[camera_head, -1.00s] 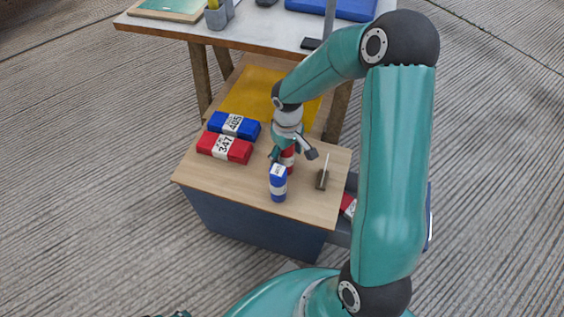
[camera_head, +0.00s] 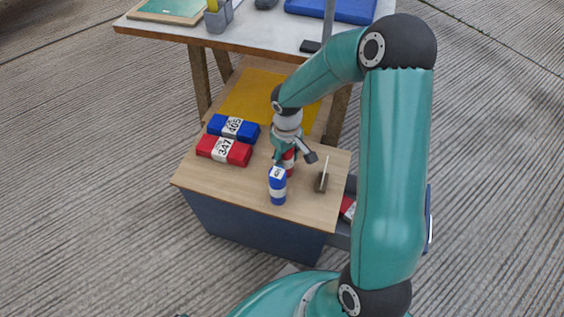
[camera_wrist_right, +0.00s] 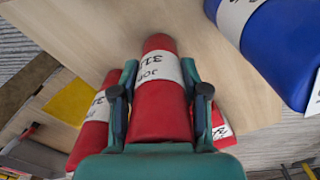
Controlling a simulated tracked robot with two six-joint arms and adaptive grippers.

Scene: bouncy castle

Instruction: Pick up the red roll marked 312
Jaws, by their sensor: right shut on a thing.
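The red roll (camera_head: 289,161) with a white band stands on the wooden top of a low cabinet, mostly hidden by my right gripper (camera_head: 292,156). In the right wrist view the red roll (camera_wrist_right: 159,112) lies between both fingers, its label partly readable as "JOB" and "31"; the last digit is unclear. The right gripper (camera_wrist_right: 160,72) is shut on it. I cannot tell whether the roll touches the top. A blue roll (camera_head: 277,186) with a white band stands just in front of it and also shows in the wrist view (camera_wrist_right: 270,50). My left gripper is not in view.
A red pack (camera_head: 210,146) marked 347 and a blue pack (camera_head: 218,124) marked 405 lie left on the cabinet top (camera_head: 230,185). A small upright holder (camera_head: 322,181) stands at right. An open drawer holds a red thing (camera_head: 348,207). A desk (camera_head: 265,35) stands behind.

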